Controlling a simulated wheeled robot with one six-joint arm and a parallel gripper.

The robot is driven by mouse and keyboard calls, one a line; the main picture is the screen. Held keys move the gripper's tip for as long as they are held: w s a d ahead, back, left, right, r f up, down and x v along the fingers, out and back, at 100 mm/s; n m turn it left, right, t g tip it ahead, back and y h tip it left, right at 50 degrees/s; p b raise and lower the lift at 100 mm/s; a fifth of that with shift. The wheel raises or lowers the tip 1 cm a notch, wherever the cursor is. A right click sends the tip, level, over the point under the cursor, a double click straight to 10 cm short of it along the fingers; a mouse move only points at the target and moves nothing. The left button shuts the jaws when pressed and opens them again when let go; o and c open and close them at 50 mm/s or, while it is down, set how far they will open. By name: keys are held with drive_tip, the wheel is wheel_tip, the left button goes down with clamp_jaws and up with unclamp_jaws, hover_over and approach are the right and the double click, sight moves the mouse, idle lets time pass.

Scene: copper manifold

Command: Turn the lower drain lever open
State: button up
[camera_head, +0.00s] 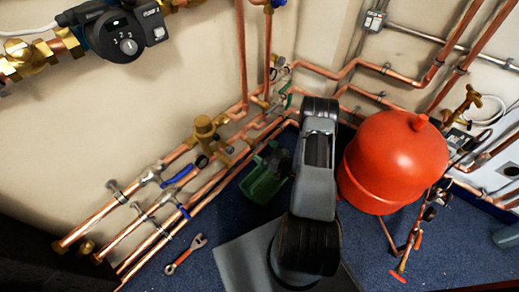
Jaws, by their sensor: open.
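Below the red expansion vessel (393,165), a small red lever (399,273) sits at the low end of a thin copper pipe near the floor. Another small red handle (418,241) is just above it. Two blue levers, an upper one (179,175) and a lower one (181,208), sit on the left wall pipes. I cannot tell for sure which of these is the lower drain lever, or whether it is open. My arm rises through the middle of the picture, left of the vessel. My gripper cannot be made out, and no jaws show near any lever.
A green container (265,178) stands on the blue floor (222,235) left of my arm. An adjustable wrench (186,254) with a red handle lies at the lower left. A dark pump (123,38) is on the wall at top left. Floor right of my arm is mostly clear.

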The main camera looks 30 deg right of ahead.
sight(258, 147)
drive_tip(key=shift+x, duration=1.35)
drive_tip(key=shift+w, duration=0.1)
drive_tip(key=shift+c, duration=0.2)
drive_tip(key=c, duration=0.9)
